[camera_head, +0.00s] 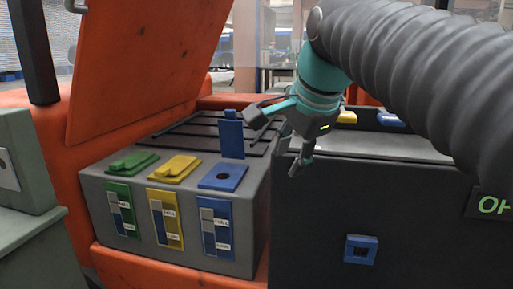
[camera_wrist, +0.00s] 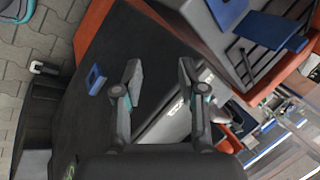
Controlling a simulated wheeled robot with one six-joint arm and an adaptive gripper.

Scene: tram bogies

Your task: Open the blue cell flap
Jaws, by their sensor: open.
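The blue cell flap (camera_head: 231,137) stands upright at the back of the blue cell plate (camera_head: 222,177), on the right of the grey battery box's top. The round dark cell opening in the plate is uncovered. In the wrist view the raised flap (camera_wrist: 271,30) shows at the upper right, beside the blue plate (camera_wrist: 228,10). My gripper (camera_head: 274,143) is to the right of the flap, over the gap beside the dark cabinet. Its fingers (camera_wrist: 160,68) are spread with nothing between them, and it looks clear of the flap.
The green flap (camera_head: 134,162) and yellow flap (camera_head: 175,168) lie flat on the grey box (camera_head: 185,250). An orange lid (camera_head: 140,65) stands raised behind. A dark cabinet (camera_head: 315,225) with a small blue frame (camera_head: 361,249) is at right. Dark slats (camera_head: 200,128) lie behind the flaps.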

